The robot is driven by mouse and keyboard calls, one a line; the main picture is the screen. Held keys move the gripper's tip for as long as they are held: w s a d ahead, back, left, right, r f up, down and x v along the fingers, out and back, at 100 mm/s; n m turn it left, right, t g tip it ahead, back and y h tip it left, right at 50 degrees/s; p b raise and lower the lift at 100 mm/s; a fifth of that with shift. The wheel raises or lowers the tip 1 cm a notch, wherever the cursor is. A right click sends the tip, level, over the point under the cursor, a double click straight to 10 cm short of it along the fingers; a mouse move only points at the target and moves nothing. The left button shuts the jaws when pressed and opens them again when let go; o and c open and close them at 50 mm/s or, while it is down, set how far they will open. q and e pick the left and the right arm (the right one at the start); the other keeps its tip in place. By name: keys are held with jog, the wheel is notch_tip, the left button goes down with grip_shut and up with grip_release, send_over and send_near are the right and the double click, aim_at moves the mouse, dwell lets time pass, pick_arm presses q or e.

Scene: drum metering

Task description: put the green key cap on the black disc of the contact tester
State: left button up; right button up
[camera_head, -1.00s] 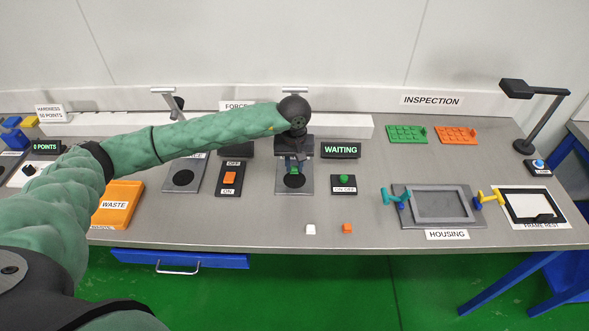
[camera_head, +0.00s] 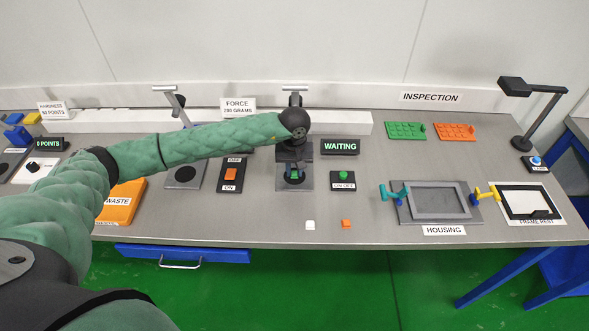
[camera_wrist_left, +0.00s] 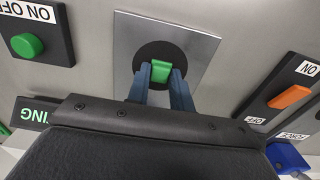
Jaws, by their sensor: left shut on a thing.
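The green key cap (camera_wrist_left: 161,70) is between the fingertips of my left gripper (camera_wrist_left: 162,75), which is shut on it. In the left wrist view the cap is over the black disc (camera_wrist_left: 148,51) of the contact tester. I cannot tell whether the cap touches the disc. In the head view the contact tester's grey plate (camera_head: 281,186) lies below my left gripper (camera_head: 294,174), and the cap shows as a small green spot. The gripper hides part of the disc. My right gripper is not in view.
A "WAITING" display (camera_head: 340,147) and a green on/off button (camera_head: 343,176) stand right of the tester. An orange switch (camera_head: 231,173) is on its left. A white cap (camera_head: 310,225) and an orange cap (camera_head: 346,224) lie near the table's front edge.

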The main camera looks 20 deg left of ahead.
pick_arm(q)
jog(key=o, duration=0.9)
jog(key=shift+o, duration=0.2)
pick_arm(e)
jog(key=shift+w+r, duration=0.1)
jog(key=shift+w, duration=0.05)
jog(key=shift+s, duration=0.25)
